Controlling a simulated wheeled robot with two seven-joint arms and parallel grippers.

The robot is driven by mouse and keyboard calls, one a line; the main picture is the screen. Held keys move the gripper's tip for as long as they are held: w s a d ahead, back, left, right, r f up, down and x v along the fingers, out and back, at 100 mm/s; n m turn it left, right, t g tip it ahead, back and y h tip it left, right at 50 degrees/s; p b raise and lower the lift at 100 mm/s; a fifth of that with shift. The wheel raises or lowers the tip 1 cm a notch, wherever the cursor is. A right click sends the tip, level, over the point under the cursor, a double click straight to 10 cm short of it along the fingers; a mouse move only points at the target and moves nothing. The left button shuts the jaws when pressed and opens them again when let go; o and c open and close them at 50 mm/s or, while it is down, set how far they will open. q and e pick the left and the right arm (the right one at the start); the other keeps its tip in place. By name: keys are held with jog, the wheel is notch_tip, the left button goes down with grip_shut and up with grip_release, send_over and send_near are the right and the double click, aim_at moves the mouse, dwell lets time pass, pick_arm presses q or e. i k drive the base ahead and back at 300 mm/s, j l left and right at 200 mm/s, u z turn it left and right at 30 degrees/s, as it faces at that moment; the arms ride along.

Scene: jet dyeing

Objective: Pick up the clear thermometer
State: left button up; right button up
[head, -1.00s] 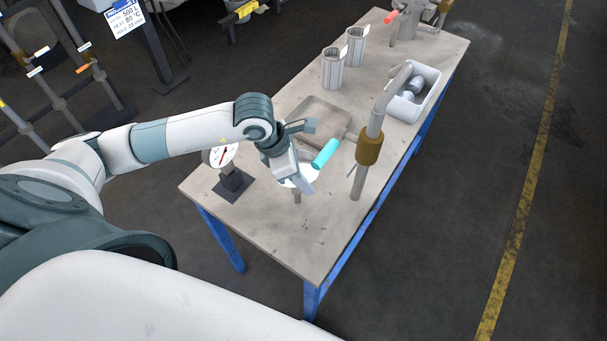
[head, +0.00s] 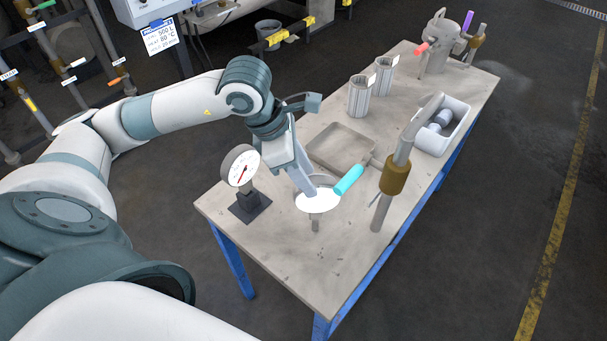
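I cannot clearly make out a clear thermometer in the head view. A white round disc (head: 321,204) on a short stem stands near the table's near end, and a dial gauge with a red needle (head: 241,168) stands on a dark base to its left. My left gripper (head: 308,190) points down at the white disc, its tip overlapping the disc's upper left part. I cannot tell whether it touches or how far its fingers are apart. A thin, small piece by the brown-collared pipe is too small to name. My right gripper is out of view.
A cyan-handled tool (head: 349,179) lies beside the disc, near a shallow tray (head: 341,146). A bent pipe with a brown collar (head: 395,176) rises to the right. Two ribbed cups (head: 358,97) and a white bin (head: 455,128) stand farther back. The table's near corner is clear.

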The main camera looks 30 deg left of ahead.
aim_at(237, 169)
jog(key=u, duration=1.45)
